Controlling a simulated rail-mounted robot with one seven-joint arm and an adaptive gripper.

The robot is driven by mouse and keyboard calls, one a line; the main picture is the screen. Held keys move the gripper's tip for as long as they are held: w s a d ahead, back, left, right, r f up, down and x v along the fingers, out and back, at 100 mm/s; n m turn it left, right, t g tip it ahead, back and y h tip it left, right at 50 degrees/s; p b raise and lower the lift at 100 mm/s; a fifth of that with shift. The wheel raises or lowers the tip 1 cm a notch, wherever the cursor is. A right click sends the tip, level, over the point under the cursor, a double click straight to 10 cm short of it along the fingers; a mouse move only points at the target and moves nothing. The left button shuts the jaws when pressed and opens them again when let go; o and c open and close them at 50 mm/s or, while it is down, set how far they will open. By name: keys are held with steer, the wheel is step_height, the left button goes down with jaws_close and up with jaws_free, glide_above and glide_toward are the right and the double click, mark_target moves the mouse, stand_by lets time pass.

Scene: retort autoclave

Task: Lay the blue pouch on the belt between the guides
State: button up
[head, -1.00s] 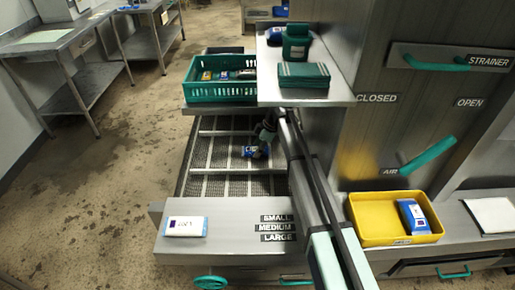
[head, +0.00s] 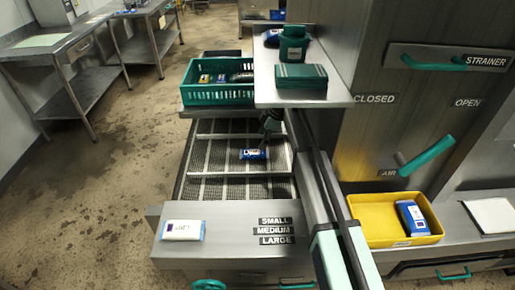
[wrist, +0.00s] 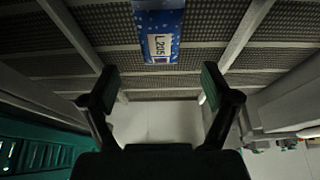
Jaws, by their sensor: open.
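The blue pouch (head: 253,154) with a white label lies on the mesh belt (head: 222,155). In the wrist view the pouch (wrist: 158,22) shows its printed label, with a pale lengthwise guide (wrist: 72,35) on its left and another guide (wrist: 247,35) on its right, apart from both. My gripper (wrist: 158,82) is open and empty, its two fingers spread apart and clear of the pouch. In the head view my gripper is small and dark, just behind and right of the pouch; its fingers are hard to make out there.
A green crate (head: 217,97) with pouches and a shelf with a green case (head: 301,77) stand behind the belt. A yellow tray (head: 375,227) holds another blue pouch (head: 412,217). A white-labelled packet (head: 183,230) lies on the front panel beside the size labels.

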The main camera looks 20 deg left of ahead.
steer(key=v, duration=0.5)
stand_by(0.3)
